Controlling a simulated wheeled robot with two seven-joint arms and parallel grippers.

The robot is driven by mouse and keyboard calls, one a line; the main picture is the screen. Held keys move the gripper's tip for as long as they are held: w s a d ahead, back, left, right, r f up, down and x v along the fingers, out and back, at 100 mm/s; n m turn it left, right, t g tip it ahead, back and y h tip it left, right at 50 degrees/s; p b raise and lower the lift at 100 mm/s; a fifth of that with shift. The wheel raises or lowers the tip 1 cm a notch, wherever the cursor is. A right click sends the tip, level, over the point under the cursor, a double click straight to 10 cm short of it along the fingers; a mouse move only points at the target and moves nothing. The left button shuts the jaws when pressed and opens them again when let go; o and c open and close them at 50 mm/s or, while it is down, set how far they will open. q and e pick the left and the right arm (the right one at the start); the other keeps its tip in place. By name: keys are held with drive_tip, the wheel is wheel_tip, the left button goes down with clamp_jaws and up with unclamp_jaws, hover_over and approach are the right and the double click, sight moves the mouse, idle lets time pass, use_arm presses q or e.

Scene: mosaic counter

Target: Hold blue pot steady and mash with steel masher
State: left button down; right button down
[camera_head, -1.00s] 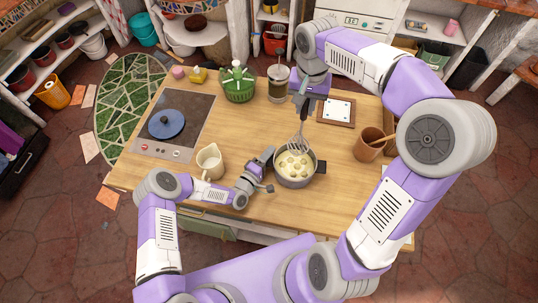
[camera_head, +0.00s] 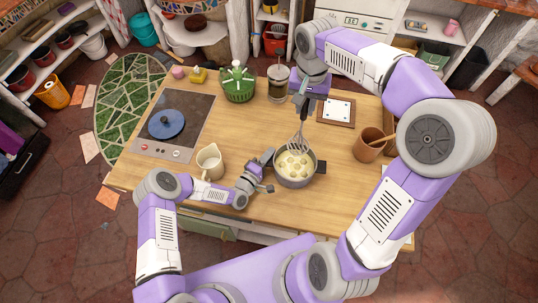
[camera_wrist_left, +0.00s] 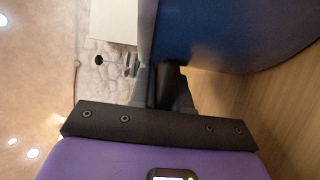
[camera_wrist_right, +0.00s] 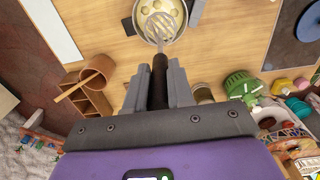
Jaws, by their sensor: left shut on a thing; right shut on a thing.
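The blue pot (camera_head: 296,182) stands on the wooden counter with several pale round pieces (camera_head: 294,164) in it. It also shows as a large blue wall in the left wrist view (camera_wrist_left: 230,35). My left gripper (camera_head: 265,163) is shut on the pot's handle (camera_wrist_left: 168,82) at the pot's left side. My right gripper (camera_head: 305,98) is above the pot, shut on the dark handle of the steel masher (camera_head: 299,144). The masher's wire head is over the pieces in the pot, also seen in the right wrist view (camera_wrist_right: 160,25); whether it touches them I cannot tell.
A cream pitcher (camera_head: 210,161) stands left of my left gripper. A brown mug (camera_head: 368,145) with a wooden stick is at the right. A cooktop with a blue lid (camera_head: 166,124), a green basket (camera_head: 238,86) and a jar (camera_head: 278,84) are farther back. The counter's front right is clear.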

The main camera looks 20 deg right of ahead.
idle(0.8)
hover_over(301, 147)
drive_tip(key=shift+w+a+f, duration=0.1)
drive_tip(key=shift+a+f, duration=0.05)
drive_tip(key=shift+f, duration=1.2)
drive_tip(key=shift+w+a+f, duration=0.1)
drive_tip(key=shift+f, duration=1.2)
drive_tip(key=shift+w+a+f, duration=0.1)
drive_tip(key=shift+a+f, duration=0.05)
drive_tip(key=shift+f, duration=1.2)
drive_tip(key=shift+s+d, duration=0.3)
drive_tip(key=shift+d, duration=0.15)
drive_tip(key=shift+f, duration=4.75)
drive_tip(key=shift+r, duration=2.25)
